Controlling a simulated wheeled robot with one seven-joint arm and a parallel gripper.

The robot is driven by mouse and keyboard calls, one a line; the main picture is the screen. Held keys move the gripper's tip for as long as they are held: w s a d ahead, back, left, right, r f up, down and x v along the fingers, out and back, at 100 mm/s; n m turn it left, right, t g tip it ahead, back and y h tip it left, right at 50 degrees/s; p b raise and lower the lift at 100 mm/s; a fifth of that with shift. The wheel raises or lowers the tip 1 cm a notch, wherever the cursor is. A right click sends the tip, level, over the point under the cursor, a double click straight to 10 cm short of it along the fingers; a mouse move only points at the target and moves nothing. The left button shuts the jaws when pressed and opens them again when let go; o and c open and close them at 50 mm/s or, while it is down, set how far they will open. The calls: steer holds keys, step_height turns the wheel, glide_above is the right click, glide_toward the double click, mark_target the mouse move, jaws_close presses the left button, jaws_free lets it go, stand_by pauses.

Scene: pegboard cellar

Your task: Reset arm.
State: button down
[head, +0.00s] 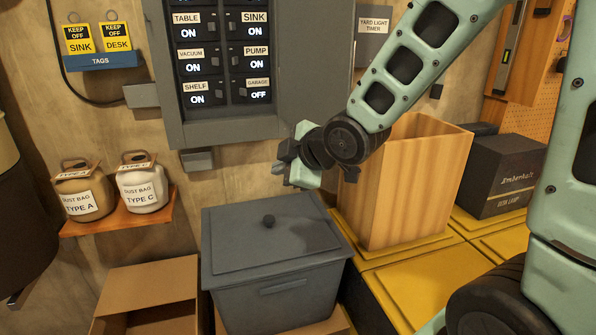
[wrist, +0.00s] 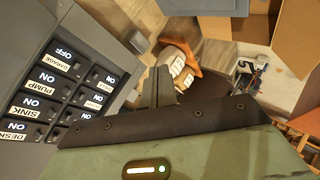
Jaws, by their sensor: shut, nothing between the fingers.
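My gripper (head: 281,169) is shut and empty. In the head view it hangs in the air in front of the wall, below the switch panel (head: 183,120) and above the grey lidded bin (head: 275,250). My green arm comes in from the upper right. In the wrist view the closed fingers (wrist: 160,90) stand at the middle, apart from the switch panel (wrist: 20,100) at the left. The panel's switches for table, sink, vacuum, pump and shelf read ON; garage reads OFF.
A tall wooden box (head: 405,200) stands on yellow cases (head: 415,285) close right of my gripper. A black box (head: 497,170) is farther right. Two dust bags, type A (head: 84,196) and type C (head: 143,188), sit on a wall shelf (head: 120,218). An open cardboard box (head: 150,285) lies below.

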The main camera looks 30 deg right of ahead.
steer(key=shift+s+f, duration=0.1)
steer(key=shift+s, duration=0.3)
